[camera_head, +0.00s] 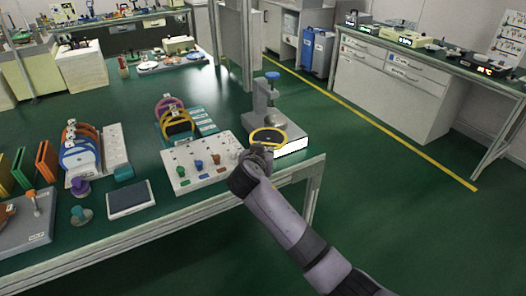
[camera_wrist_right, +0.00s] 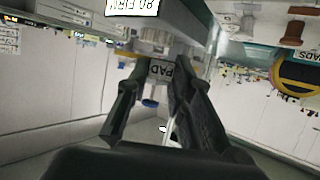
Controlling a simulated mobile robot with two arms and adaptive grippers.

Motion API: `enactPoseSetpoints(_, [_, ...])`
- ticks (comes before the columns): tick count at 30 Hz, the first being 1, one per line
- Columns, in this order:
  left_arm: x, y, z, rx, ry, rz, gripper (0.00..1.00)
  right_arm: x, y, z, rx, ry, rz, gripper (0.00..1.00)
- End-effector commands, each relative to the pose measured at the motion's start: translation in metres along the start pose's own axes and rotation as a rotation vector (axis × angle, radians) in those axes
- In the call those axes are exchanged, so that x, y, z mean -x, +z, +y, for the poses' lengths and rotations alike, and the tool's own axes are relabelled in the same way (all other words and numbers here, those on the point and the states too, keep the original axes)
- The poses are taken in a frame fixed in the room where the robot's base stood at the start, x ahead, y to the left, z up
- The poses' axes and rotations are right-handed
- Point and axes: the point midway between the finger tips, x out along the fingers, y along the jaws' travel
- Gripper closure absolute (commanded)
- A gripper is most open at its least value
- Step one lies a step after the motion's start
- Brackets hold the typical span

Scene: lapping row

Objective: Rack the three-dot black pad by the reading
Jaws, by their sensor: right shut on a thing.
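My right gripper (camera_head: 262,150) is at the front of the gauge stand (camera_head: 264,103), near the table's right edge. A black pad with a yellow rim (camera_head: 268,135) lies roughly flat at the stand, just beyond my fingers. I cannot make out dots on it, nor whether it touches the stand. A white plate with dark characters, partly cut off, shows in the right wrist view (camera_wrist_right: 132,6). My left gripper is not in view.
A rack (camera_head: 203,122) with yellow-rimmed and purple pads stands left of the stand. A white board with coloured knobs (camera_head: 198,160) lies in front of it. Another rack (camera_head: 82,150) holds orange and blue pads further left. A grey flat panel (camera_head: 130,198) lies near the front edge.

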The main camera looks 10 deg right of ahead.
Motion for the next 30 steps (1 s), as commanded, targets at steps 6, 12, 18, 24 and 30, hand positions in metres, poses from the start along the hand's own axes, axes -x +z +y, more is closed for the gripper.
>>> enactPoseSetpoints(6, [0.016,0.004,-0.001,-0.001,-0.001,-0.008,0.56,0.008,-0.019,-0.001,-0.001,-0.001,0.001,1.0])
enactPoseSetpoints(12, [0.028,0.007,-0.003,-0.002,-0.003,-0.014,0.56,0.015,-0.034,-0.001,-0.002,-0.001,0.001,1.0])
enactPoseSetpoints(18, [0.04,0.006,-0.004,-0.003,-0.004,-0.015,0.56,0.021,-0.049,-0.001,-0.002,-0.001,0.001,1.0])
enactPoseSetpoints(24, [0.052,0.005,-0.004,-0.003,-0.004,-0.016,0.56,0.027,-0.064,0.0,-0.001,-0.001,0.001,1.0])
enactPoseSetpoints(30, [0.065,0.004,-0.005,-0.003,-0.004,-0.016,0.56,0.033,-0.078,-0.001,-0.002,-0.001,0.0,1.0])
